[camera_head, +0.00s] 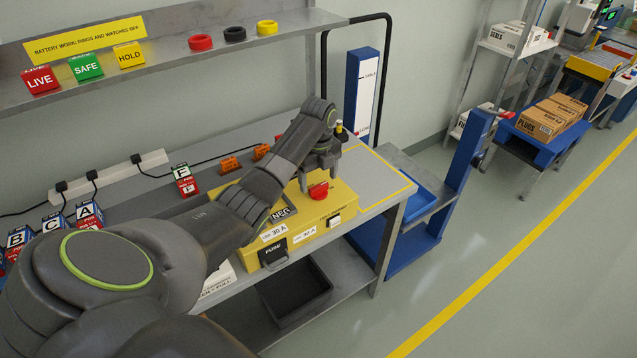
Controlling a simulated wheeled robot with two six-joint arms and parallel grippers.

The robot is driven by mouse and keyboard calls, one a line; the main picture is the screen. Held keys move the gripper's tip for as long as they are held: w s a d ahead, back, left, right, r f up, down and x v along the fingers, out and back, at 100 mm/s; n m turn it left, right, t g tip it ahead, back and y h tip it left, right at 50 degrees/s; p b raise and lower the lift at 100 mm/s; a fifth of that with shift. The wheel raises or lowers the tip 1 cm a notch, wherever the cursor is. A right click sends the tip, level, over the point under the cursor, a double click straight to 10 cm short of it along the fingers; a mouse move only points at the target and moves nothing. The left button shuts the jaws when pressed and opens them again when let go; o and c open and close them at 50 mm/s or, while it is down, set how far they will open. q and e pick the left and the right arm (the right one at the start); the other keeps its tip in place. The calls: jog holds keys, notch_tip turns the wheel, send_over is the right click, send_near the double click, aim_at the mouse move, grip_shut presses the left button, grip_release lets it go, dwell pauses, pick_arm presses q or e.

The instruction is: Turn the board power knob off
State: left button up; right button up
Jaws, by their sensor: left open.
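The yellow power board (345,208) sits on the workbench with labels reading 30 A and a black fuse holder (273,253) on its front. A red knob (319,191) stands on the board's top. My left gripper (320,178) points down at the board, just behind and above the red knob. Its fingers are open. I cannot tell whether they touch the knob. My left arm covers part of the board's left side. My right gripper is not in view.
Batteries marked A, B and C (54,226) stand at the bench's left, by a white power strip (115,171). Orange clips (230,164) lie behind the board. The shelf (170,53) above holds LIVE, SAFE and HOLD blocks. A grey mat (372,180) right of the board is clear.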

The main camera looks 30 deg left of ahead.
aim_at(319, 190)
pick_arm(q)
jog(key=shift+f, duration=1.25)
jog(key=c, duration=1)
jog(key=shift+r+n+p, duration=0.2)
jog(key=shift+n+p, duration=0.4)
jog(key=shift+p, duration=0.2)
jog(key=shift+r+n+p, duration=0.1)
jog(key=shift+n+p, duration=1)
jog(key=n+p, duration=0.3)
jog(key=n, duration=0.1)
jog(key=shift+n, duration=0.3)
jog(key=n+p, duration=0.2)
jog(key=n, duration=0.2)
jog(key=n+p, duration=0.1)
jog(key=n, duration=0.4)
jog(key=shift+f+n+p, duration=0.2)
jog(key=shift+n+p, duration=0.15)
jog(key=shift+n, duration=0.05)
